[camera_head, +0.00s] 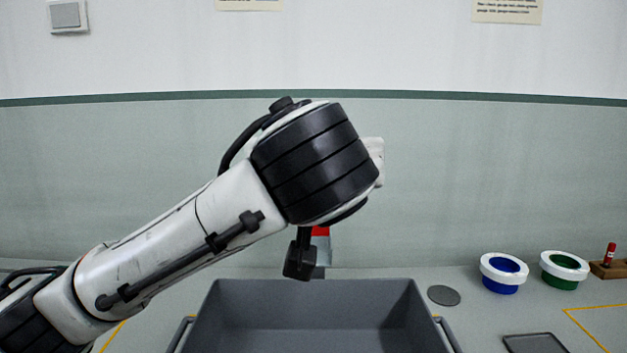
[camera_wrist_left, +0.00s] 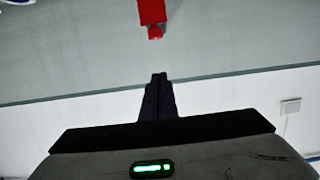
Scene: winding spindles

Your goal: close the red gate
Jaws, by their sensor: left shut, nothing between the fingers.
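The red gate (camera_head: 320,232) shows as a small red patch behind my left arm, on top of a grey part (camera_head: 321,257) beyond the grey bin. Most of it is hidden by my arm in the head view. In the left wrist view the red gate (camera_wrist_left: 151,12) is a red strip at the top edge, with a small red knob (camera_wrist_left: 155,34) at its end. My left gripper (camera_head: 298,275) points down near the red patch, to its left in the picture. Its fingers are shut and empty; in the left wrist view the fingertips (camera_wrist_left: 158,76) appear apart from the knob.
A grey bin (camera_head: 315,282) stands at front centre. To its right are a dark disc (camera_head: 443,295), a blue cup (camera_head: 503,286), a green cup (camera_head: 563,284), a wooden block (camera_head: 605,270) with a red marker (camera_head: 610,253), and a dark tray (camera_head: 535,344). A wall stands behind.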

